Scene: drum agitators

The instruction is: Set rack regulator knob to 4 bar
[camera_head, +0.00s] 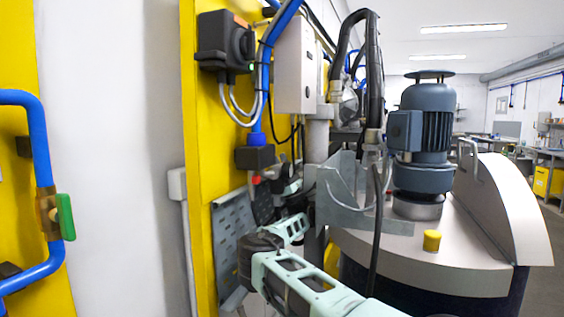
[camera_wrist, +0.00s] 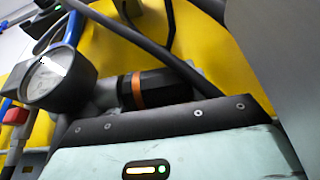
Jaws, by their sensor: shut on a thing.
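The regulator shows in the wrist view as a dark, ribbed knob (camera_wrist: 155,88) with an orange ring, beside a round pressure gauge (camera_wrist: 58,76). The gauge's face is partly visible at a slant; I cannot read its value. My gripper's pale green body with a dark edge (camera_wrist: 160,140) fills the bottom of the wrist view, right at the knob. Its fingertips are not clearly seen, but it is shut on the knob. In the head view my gripper (camera_head: 286,186) is at the yellow rack panel (camera_head: 205,130), below the blue hose; the knob is hidden there.
A grey box (camera_head: 295,65) and dark hoses (camera_head: 372,70) hang close above and right of my gripper. A grey perforated plate (camera_head: 232,240) is below. A drum agitator motor (camera_head: 425,130) stands on a round lid at right. A blue pipe with a green valve handle (camera_head: 66,217) is at left.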

